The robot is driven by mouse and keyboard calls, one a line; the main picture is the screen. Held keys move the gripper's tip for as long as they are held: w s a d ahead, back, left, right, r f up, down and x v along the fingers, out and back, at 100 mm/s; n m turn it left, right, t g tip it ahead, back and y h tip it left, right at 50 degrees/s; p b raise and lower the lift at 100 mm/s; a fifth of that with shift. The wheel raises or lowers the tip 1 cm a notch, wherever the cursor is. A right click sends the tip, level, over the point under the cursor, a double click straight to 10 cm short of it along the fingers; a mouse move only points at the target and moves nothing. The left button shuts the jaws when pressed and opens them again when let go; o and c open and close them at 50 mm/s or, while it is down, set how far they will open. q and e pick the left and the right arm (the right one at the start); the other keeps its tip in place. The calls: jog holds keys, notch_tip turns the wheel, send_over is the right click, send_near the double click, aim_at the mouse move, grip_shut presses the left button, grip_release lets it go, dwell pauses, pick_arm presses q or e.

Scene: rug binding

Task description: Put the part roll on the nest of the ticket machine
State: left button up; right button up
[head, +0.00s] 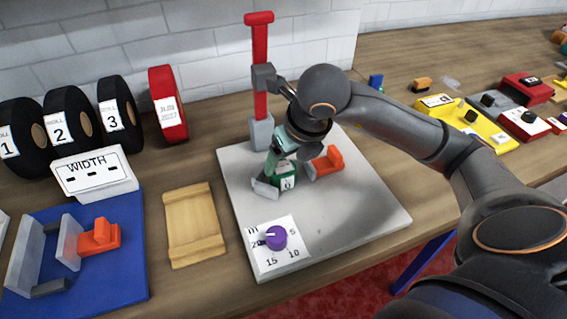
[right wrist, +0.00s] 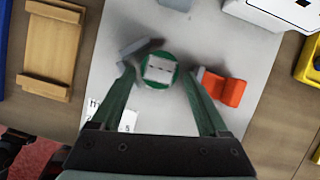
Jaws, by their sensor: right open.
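The part roll (head: 287,181) is a small green roll with a white label. It stands on the pale grey plate (head: 350,205) of what looks like the ticket machine. In the right wrist view, the roll (right wrist: 160,70) sits between a grey angled piece (right wrist: 138,48) at left and an orange clamp (right wrist: 232,88) with a grey jaw at right. My right gripper (head: 284,166) is open, its green fingers on either side of the roll; I cannot tell whether they touch it. The nest under the roll is hidden. My left gripper is not in view.
The plate also carries a red-topped post (head: 260,80) behind my gripper and a purple dial (head: 276,237) at front. A wooden tray (head: 194,225) and a blue WIDTH fixture (head: 115,275) lie left. Black numbered rolls (head: 70,122) stand behind; a yellow device (head: 465,120) stands right.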

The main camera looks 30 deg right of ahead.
jog(key=p+v, duration=0.1)
jog(key=v, duration=0.7)
jog(key=shift+r, duration=0.2)
jog(key=shift+s, duration=0.1)
